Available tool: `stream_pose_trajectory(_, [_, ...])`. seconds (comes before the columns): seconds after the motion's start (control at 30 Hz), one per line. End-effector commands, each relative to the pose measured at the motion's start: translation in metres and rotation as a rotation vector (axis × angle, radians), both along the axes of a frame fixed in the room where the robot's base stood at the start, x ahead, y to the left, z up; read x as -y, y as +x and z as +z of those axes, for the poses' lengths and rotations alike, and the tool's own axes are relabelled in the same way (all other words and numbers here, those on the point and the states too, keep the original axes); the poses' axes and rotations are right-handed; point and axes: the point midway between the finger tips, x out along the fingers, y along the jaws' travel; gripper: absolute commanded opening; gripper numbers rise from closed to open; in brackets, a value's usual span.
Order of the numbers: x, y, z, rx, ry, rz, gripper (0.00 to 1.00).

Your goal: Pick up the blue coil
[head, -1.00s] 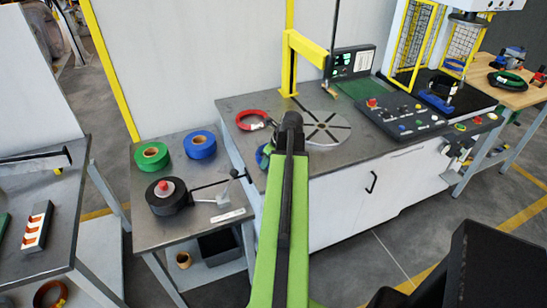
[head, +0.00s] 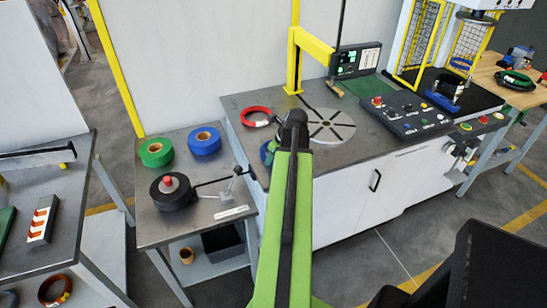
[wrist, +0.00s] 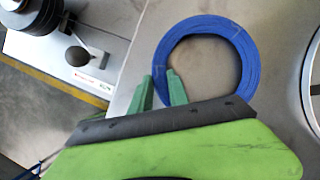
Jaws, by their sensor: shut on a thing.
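The blue coil (wrist: 207,26) is a flat ring that shows almost whole in the wrist view, over the grey machine table top. My gripper (wrist: 160,90) is shut on its lower-left rim, one green finger outside the ring and the other at its inner side. Whether the coil is clear of the table, I cannot tell. In the head view only a sliver of the coil (head: 264,151) shows at the table's left edge; my arm hides the rest, and my fingers are mostly hidden too.
A red coil (head: 256,110) lies on the machine table (head: 240,101), near a round slotted plate (head: 329,124) and a yellow post (head: 294,60). A side table (head: 150,230) holds green tape (head: 156,152), blue tape (head: 204,141) and a black roll (head: 173,195) close to the left.

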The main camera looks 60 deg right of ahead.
Motion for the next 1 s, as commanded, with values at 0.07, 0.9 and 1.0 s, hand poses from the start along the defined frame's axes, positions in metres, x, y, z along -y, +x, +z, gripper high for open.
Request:
stream_pose_trajectory(0.07, [0.000,0.000,0.005,0.001,0.000,0.000,0.00])
stream_pose_trajectory(0.9, [0.093,-0.055,0.108,0.001,0.000,-0.001,0.00])
stream_pose_trajectory(1.0, [0.098,-0.059,0.110,0.001,0.000,-0.001,0.00])
